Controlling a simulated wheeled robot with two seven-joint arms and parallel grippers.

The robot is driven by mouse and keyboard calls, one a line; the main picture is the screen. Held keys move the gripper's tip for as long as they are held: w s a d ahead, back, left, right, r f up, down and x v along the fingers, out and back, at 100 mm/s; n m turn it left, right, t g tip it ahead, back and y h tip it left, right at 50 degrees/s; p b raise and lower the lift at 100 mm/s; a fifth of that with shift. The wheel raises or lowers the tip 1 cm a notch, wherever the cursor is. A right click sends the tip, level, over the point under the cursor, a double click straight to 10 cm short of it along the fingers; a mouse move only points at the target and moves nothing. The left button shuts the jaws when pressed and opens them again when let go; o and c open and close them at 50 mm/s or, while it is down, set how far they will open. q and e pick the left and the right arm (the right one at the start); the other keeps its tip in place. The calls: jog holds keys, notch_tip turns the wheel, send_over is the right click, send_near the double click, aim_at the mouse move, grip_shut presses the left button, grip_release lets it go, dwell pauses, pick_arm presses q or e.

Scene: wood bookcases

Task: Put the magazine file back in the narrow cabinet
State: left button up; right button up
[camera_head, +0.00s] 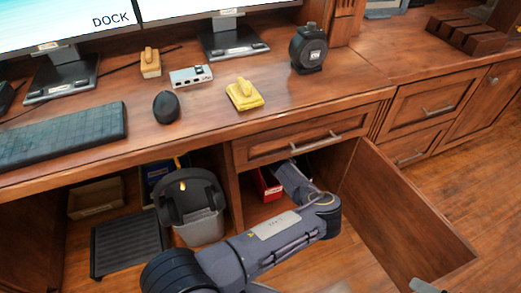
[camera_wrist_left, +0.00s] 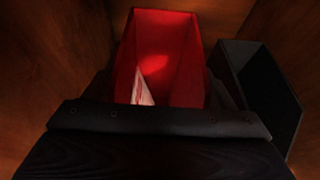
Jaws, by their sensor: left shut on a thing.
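A red magazine file (camera_wrist_left: 165,40) stands inside the narrow cabinet (camera_wrist_left: 55,50), straight ahead in the left wrist view, with a pale sheet inside it. Part of its red side shows in the head view (camera_head: 268,185), under the drawer. My left gripper (camera_wrist_left: 160,112) is shut on the red file; its fingertips are hard to make out in the dark. In the head view my left arm reaches through the cabinet opening and hides the gripper. A black file (camera_wrist_left: 262,90) stands just right of the red one.
The cabinet door (camera_head: 410,205) stands wide open to the right of my arm. The drawer (camera_head: 300,143) above is closed. A grey bin (camera_head: 200,227) and a black slatted rack (camera_head: 128,243) occupy the bay to the left. The desk holds a keyboard (camera_head: 65,135) and small items.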

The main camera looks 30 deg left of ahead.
pick_arm(q)
jog(key=shift+w+a, duration=0.25)
jog(key=shift+a, duration=0.2)
jog(key=shift+f+b, duration=0.9)
jog(key=shift+f, duration=0.75)
jog(key=shift+f, duration=0.2)
jog(key=o, duration=1.5)
jog(key=p+v, duration=0.3)
jog(key=v, duration=0.9)
jog(key=shift+d+r, duration=0.1)
jog(key=shift+r, duration=0.05)
